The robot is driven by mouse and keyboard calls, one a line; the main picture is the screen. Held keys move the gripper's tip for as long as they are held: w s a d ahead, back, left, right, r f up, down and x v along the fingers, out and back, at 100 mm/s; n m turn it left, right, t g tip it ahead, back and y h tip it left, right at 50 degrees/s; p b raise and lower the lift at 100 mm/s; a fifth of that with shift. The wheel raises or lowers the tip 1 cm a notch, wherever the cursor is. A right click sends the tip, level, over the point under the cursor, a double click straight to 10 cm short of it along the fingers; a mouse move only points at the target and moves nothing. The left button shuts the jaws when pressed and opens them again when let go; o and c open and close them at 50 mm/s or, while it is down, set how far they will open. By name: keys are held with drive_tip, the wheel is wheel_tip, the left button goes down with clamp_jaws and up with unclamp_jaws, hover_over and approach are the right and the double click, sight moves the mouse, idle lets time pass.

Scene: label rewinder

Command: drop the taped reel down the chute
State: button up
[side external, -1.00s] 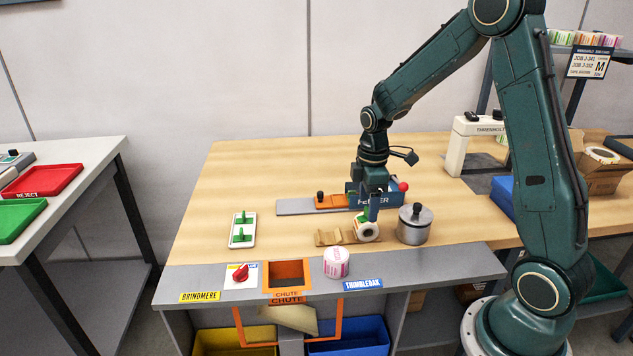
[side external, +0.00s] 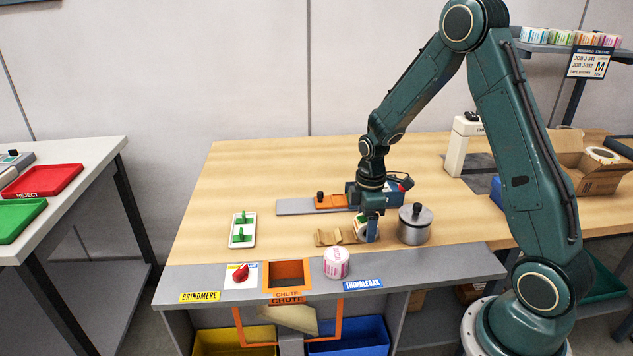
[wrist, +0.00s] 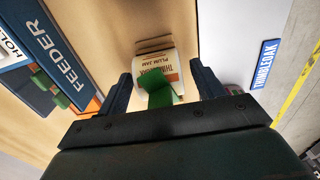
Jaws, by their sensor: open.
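The taped reel (wrist: 153,70), a white roll with a "Plum Jam" label and a strip of green tape (wrist: 160,94), lies between my fingertips in the wrist view. In the side view this reel (side external: 359,222) is partly hidden by my gripper (side external: 368,228). My gripper (wrist: 162,80) is open, lowered around the reel with one finger on each side. I cannot tell whether the fingers touch it. The chute (side external: 287,274) is an orange-framed opening in the grey front ledge, to the left of and nearer the camera than my gripper.
A wooden cradle (side external: 335,236) stands left of the reel, a metal pot (side external: 414,224) right. A pink-labelled reel (side external: 336,262) stands beside the chute. A red knob (side external: 241,273) is left of it. Yellow (side external: 225,342) and blue (side external: 360,338) bins sit below. The feeder (side external: 325,202) is behind.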

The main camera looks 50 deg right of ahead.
drive_tip(key=c, duration=0.7)
drive_tip(key=shift+c, duration=0.2)
drive_tip(key=shift+r, duration=0.1)
drive_tip(key=shift+r, duration=3.45)
drive_tip(key=shift+w+a, duration=0.1)
drive_tip(key=shift+w+a, duration=0.35)
drive_tip(key=shift+a, duration=0.15)
drive_tip(key=w+a, duration=0.4)
drive_tip(key=a, duration=0.6)
drive_tip(key=shift+w+a, duration=0.25)
drive_tip(key=shift+w, duration=0.05)
drive_tip(key=a, duration=0.3)
drive_tip(key=w+a, duration=0.1)
drive_tip(key=a, duration=0.5)
drive_tip(key=shift+w+a+f, duration=0.2)
drive_tip(key=shift+w+a, duration=0.1)
